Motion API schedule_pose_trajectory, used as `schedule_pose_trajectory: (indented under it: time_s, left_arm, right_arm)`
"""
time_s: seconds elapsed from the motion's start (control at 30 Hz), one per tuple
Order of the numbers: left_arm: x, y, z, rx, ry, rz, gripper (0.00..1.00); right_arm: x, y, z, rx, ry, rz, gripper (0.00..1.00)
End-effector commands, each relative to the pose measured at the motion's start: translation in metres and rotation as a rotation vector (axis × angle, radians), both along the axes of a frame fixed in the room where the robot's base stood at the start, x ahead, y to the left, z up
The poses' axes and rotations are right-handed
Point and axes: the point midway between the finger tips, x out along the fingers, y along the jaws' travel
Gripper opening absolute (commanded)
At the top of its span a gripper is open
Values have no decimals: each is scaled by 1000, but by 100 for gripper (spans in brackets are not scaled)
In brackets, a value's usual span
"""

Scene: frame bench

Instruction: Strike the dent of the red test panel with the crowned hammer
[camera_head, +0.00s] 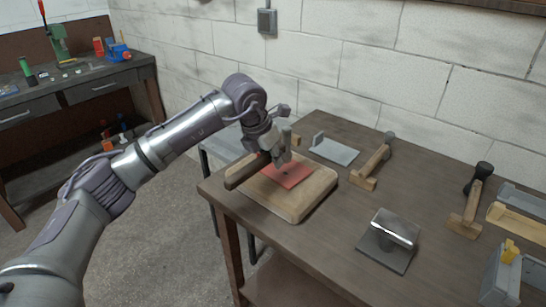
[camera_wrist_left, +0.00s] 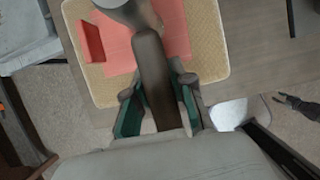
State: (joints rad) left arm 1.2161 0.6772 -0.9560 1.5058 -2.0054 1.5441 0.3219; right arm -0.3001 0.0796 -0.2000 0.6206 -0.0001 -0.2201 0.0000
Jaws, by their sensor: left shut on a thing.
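The red test panel (camera_head: 296,178) lies on a pale padded board (camera_head: 313,200) at the table's left end. A small dark spot on it may be the dent. My left gripper (camera_head: 277,150) is shut on the dark brown handle of a hammer (camera_head: 243,172), above the panel's far left part. In the left wrist view the handle (camera_wrist_left: 152,75) runs up between the green-lined fingers to a grey head (camera_wrist_left: 128,10), over the red panel (camera_wrist_left: 176,30). The head's face and its gap to the panel are hidden. My right gripper is not in view.
A wooden-handled hammer (camera_head: 373,162) and a black-headed mallet (camera_head: 474,195) rest on wooden stands to the right. A shiny steel block (camera_head: 396,228) on a plate stands near the front. A grey plate (camera_head: 335,151) lies behind the board. The wall runs along the back.

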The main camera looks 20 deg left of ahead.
Motion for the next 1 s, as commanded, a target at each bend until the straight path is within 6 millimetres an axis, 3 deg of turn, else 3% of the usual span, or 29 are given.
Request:
schedule_pose_trajectory:
  time_s: [0.8, 0.87, 1.0]
  left_arm:
    - [0, 0, -2, -1, -2, 0, 0]
    - [0, 0, -6, 0, -1, 0, 0]
    - [0, 0, -35, 0, 0, 1, 0]
  right_arm:
    - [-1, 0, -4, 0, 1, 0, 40]
    - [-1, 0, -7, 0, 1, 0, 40]
    - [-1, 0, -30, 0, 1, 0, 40]
